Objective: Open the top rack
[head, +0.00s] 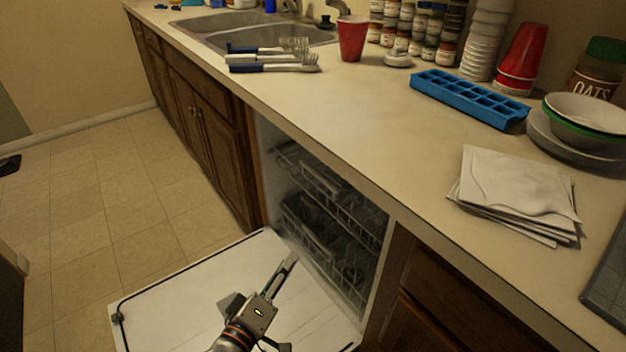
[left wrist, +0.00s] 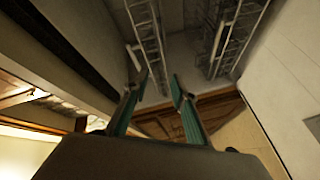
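The dishwasher stands open under the counter, its door (head: 190,290) lowered flat. The top rack (head: 320,182) is a wire rack inside the cavity and appears pushed in; the lower rack (head: 325,240) sits below it. My left gripper (head: 288,265) is over the lowered door, in front of the cavity and apart from both racks. In the left wrist view the gripper (left wrist: 158,82) has its two fingers apart with nothing between them. The top rack (left wrist: 148,35) shows ahead on the left there, and the lower rack (left wrist: 237,35) on the right. My right gripper is out of view.
The counter edge (head: 300,150) overhangs the cavity. Wooden cabinets (head: 205,130) flank it on both sides.

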